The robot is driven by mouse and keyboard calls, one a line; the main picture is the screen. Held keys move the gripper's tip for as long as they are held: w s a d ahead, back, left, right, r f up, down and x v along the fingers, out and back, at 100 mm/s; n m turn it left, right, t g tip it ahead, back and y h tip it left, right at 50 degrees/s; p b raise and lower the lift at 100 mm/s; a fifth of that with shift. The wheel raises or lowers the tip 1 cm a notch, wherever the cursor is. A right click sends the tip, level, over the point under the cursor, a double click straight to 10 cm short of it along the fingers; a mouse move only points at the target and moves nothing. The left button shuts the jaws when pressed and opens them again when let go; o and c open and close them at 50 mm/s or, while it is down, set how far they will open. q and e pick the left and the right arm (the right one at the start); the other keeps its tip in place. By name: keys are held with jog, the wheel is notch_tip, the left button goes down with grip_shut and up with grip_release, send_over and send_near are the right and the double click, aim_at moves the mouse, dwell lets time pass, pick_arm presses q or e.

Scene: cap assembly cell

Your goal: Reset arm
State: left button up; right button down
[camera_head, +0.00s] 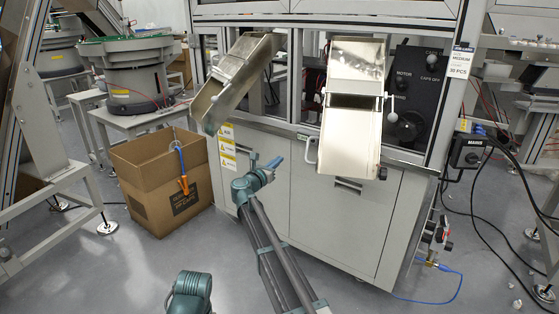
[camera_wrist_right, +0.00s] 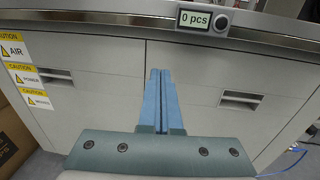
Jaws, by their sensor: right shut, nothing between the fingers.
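My right gripper (camera_head: 277,161) has blue fingers and a teal body, and it is in front of the cell's grey lower cabinet (camera_head: 300,215). In the right wrist view its two blue fingers (camera_wrist_right: 160,75) lie side by side, shut, with nothing between them. They point toward the cabinet doors, and I cannot tell the exact gap to them. My right arm (camera_head: 265,230) reaches up from the bottom middle of the head view. A teal part of my own body shows at the bottom edge; my left gripper is not in view.
Two metal chutes (camera_head: 352,120) (camera_head: 238,85) jut out above the cabinet. An open cardboard box (camera_head: 160,195) stands on the floor at left, an orange-tipped blue tool hanging on its side. A counter (camera_wrist_right: 203,21) reads "0 pcs". Cables lie on the floor at right.

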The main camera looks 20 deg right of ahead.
jog(key=s+a+r+n+t+y, duration=0.1)
jog(key=s+a+n+t+y, duration=0.15)
jog(key=a+n+y, duration=0.55)
jog(key=s+a+n+t+y, duration=0.1)
jog(key=a+n+t+y, duration=0.35)
jog(key=n, duration=0.85)
jog(key=s+a+f+n+g+y, duration=0.6)
jog(key=s+f+n, duration=0.25)
jog(key=n, duration=0.35)
jog(key=s+d+f+n+g+h, duration=0.2)
jog(key=s+f+n+g, duration=0.25)
jog(key=s, duration=0.55)
jog(key=s+d+f+n+g+h, duration=0.25)
jog(key=s+f+n+g, duration=0.2)
jog(key=s, duration=0.45)
jog(key=s+d+f+n+g+h, duration=0.1)
jog(key=s+d+f+n+g, duration=0.3)
jog(key=s, duration=0.6)
jog(key=s+a+r+n+h+p, duration=0.1)
jog(key=s+a+n+p, duration=0.15)
jog(key=a, duration=0.35)
jog(key=s+a+r+n+p, duration=0.1)
jog(key=s+a+r+p, duration=0.15)
jog(key=a, duration=0.35)
notch_tip(320, 180, up, 37)
jog(key=p, duration=3.6)
jog(key=shift+s+p, duration=0.35)
jog(key=shift+s, duration=0.05)
